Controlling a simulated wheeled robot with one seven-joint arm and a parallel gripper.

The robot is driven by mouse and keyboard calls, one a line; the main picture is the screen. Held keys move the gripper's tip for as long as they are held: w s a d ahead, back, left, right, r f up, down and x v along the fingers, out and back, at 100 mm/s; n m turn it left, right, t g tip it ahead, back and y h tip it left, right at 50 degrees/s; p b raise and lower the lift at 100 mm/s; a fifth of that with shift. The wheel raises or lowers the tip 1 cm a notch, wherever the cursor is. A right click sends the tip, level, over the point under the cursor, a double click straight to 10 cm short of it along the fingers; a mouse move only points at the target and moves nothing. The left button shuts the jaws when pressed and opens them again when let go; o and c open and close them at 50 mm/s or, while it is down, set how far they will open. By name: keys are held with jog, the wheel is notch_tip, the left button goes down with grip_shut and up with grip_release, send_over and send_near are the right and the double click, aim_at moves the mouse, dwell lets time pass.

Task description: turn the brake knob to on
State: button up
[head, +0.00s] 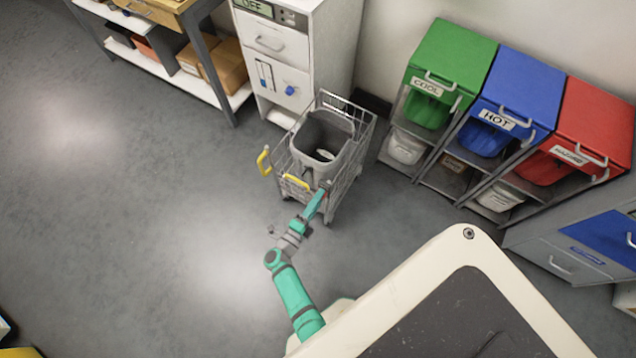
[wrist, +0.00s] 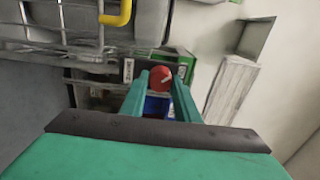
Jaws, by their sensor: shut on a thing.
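The brake knob (wrist: 160,78) is a round red knob with a pale pointer line slanting up to the right in the wrist view. My gripper (wrist: 159,84) has its two green fingers on either side of it and is shut on it. In the head view my gripper (head: 323,190) reaches the near side of the wire cart (head: 346,190); the knob itself cannot be made out there. The cart has yellow handles (head: 297,182) and holds a grey bin (head: 322,140). No readable on or off marking shows beside the knob.
Green (head: 452,58), blue (head: 518,85) and red (head: 597,115) bins stand in a rack right of the cart. A white cabinet (head: 310,60) with an OFF display stands behind it. A shelf unit (head: 170,68) is at upper left. The floor left of the cart is clear.

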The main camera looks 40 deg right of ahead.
jog(key=o, duration=1)
jog(key=shift+o, duration=0.2)
jog(key=shift+a, duration=0.15)
jog(key=v, duration=1)
jog(key=shift+s+a, duration=0.15)
jog(key=shift+a, duration=0.1)
